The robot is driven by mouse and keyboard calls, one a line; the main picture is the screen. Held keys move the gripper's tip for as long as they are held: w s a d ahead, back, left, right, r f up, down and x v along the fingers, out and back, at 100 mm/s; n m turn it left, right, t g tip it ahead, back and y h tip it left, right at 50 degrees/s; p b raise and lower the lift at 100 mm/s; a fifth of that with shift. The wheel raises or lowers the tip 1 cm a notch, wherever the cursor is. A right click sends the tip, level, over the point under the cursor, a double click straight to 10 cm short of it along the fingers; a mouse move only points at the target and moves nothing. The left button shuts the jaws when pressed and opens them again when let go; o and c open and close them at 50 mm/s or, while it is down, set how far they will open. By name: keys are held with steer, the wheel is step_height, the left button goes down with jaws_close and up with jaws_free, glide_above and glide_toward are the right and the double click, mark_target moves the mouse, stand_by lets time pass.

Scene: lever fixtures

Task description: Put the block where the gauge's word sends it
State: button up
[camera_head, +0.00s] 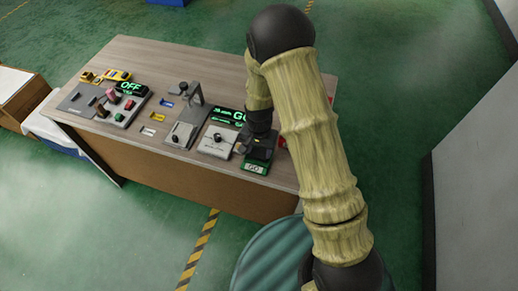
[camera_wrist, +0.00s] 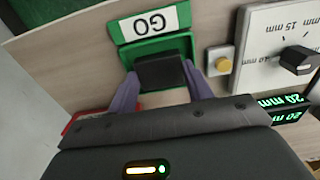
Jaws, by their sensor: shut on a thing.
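My gripper (camera_wrist: 162,88) is shut on a dark block (camera_wrist: 160,71), with one finger on each side of it. The block is over or inside the green tray (camera_wrist: 125,56), whose white label reads GO; I cannot tell whether it touches the tray floor. In the head view my gripper (camera_head: 261,146) is at the back of the green tray (camera_head: 256,166), and the block is not clear there. The gauge display (camera_head: 229,115) shows GO in green letters. In the wrist view the display (camera_wrist: 285,104) reads 20 mm.
A plate with a dial and black knob (camera_wrist: 298,60) and a yellow button (camera_wrist: 223,65) sit beside the green tray. A red tray (camera_wrist: 85,121) is on its other side, partly hidden. Another display (camera_head: 131,88) reads OFF. A lever stand (camera_head: 195,98) rises mid-table.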

mark_target(259, 153)
steer(key=o, duration=0.8)
steer(key=shift+f, duration=0.1)
steer(key=shift+c, duration=0.2)
steer(key=shift+w+r, duration=0.15)
steer(key=shift+r, duration=0.5)
step_height(259, 153, up, 11)
steer(key=shift+b, duration=0.3)
